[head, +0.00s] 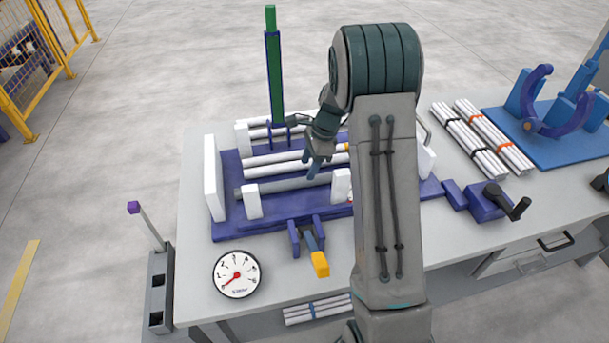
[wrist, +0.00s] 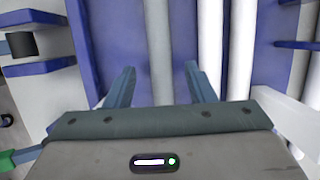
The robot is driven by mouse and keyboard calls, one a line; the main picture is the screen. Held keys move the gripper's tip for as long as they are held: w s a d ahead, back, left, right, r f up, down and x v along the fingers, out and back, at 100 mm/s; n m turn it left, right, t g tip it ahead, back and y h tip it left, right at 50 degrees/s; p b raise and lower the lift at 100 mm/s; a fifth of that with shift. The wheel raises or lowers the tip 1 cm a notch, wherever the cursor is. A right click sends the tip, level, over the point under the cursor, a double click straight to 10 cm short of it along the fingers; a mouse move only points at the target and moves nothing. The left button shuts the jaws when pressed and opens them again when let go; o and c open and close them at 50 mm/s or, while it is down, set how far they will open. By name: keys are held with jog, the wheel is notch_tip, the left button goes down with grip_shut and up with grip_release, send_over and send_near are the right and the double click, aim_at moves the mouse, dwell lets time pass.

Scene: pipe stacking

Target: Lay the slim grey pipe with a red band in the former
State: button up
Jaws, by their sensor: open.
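My gripper (head: 313,172) is open and points down over the grey pipe. In the wrist view the grey pipe (wrist: 158,45) runs between the two fingertips (wrist: 161,72), with white pipes (wrist: 210,50) to its right. I see no grip on it.
A yellow-handled clamp (head: 319,262) and a dial gauge (head: 237,274) are in front. A purple crank device (head: 488,203) stands to the right, below bundled pipes (head: 487,137) and a blue stand (head: 550,125).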

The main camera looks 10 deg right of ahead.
aim_at(316, 177)
jog(key=s+r+n, duration=0.4)
jog(key=s+r, duration=0.3)
jog(key=r, duration=0.5)
jog(key=s+a+r+n+t+h, duration=0.1)
jog(key=s+r+n, duration=0.1)
jog(key=s+n, duration=0.5)
jog(key=s+a+r+n+t+h, duration=0.1)
jog(key=s+n, duration=0.6)
jog(key=s, duration=0.7)
jog(key=shift+r+t+h, duration=0.4)
jog(key=shift+t+h, duration=0.1)
jog(key=shift+h, duration=0.2)
jog(key=shift+c, duration=0.3)
